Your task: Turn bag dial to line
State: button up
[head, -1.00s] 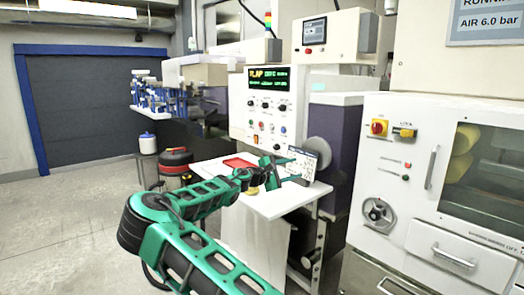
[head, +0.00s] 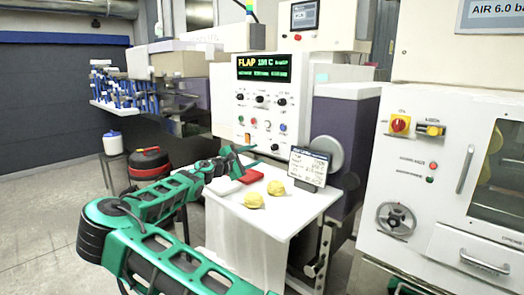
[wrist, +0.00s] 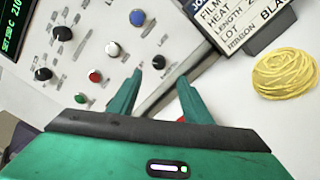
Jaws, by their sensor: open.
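The white control panel (head: 262,115) carries several black dials, one upper-middle (head: 260,99) and one at the upper right (head: 282,101). Which is the bag dial cannot be read, nor can any line mark. In the wrist view, black dials show at the left (wrist: 62,33) and lower left (wrist: 42,73), tilted with the panel. My gripper (head: 238,152) is open and empty before the panel's lower part, above the white table. In the wrist view its green fingers (wrist: 160,80) point toward the panel, apart from the dials.
Red, white and blue buttons (wrist: 138,46) sit near the dials. A round grey disc (head: 327,153) is at the panel's right.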

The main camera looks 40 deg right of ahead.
aim_at(273, 148)
jog(key=d, duration=0.7)
jog(key=w+d, duration=0.1)
jog(key=d, duration=0.2)
jog(key=shift+d, duration=0.15)
jog(key=c, duration=1.1)
